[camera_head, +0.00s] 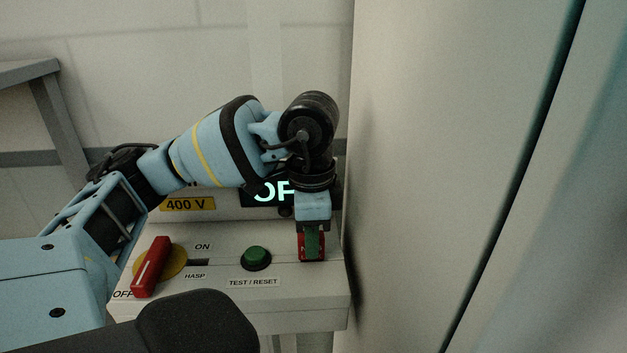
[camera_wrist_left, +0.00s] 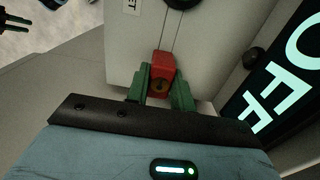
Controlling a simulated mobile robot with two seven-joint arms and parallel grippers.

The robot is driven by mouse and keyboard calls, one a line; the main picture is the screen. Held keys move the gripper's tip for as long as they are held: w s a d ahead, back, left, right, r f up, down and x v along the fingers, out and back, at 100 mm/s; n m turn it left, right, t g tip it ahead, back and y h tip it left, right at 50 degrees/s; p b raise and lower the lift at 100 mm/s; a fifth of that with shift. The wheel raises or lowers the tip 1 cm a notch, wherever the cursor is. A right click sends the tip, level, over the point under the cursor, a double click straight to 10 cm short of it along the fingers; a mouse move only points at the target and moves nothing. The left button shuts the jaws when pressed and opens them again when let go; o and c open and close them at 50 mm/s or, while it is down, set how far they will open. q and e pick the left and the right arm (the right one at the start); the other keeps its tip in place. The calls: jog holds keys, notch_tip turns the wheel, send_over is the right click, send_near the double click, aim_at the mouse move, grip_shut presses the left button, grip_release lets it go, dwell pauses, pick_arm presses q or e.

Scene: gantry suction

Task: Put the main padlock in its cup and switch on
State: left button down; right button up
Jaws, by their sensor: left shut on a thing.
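My left gripper (camera_head: 312,243) is shut on a red padlock (camera_wrist_left: 162,68), its green fingers on either side of the body. The padlock also shows in the head view (camera_head: 312,256), at the right end of the control box; I cannot tell if it touches the box. Its keyhole faces the wrist camera; no cup can be made out. The red switch handle (camera_head: 151,267) is on a yellow disc, slanted with its lower end by the OFF label. Two dark prongs at the wrist view's upper left look like my right gripper (camera_wrist_left: 22,22), apart and empty.
The control box (camera_head: 230,315) has a green TEST/RESET button (camera_head: 256,258) left of the padlock and a HASP slot (camera_head: 198,262). The lit display (camera_head: 270,193) reads OFF, partly hidden by my wrist. A tall pale panel (camera_head: 420,150) stands close on the right.

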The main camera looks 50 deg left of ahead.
pick_arm(q)
jog(key=shift+f, duration=0.35)
pick_arm(e)
jog(key=shift+s+f, duration=0.1)
jog(key=shift+f, duration=0.25)
pick_arm(q)
jog(key=c, duration=1.1)
grip_release()
pick_arm(e)
jog(key=shift+f, duration=0.1)
pick_arm(q)
notch_tip(320, 180, up, 7)
jog(key=shift+s+d+r+p, duration=0.1)
jog(key=shift+d+p, duration=0.05)
jog(key=shift+p, duration=0.45)
jog(key=shift+r, duration=0.4)
pick_arm(e)
jog(key=shift+w+r, duration=0.4)
jog(key=shift+r, duration=0.3)
jog(key=shift+w+r, duration=0.35)
jog(key=shift+r, duration=0.3)
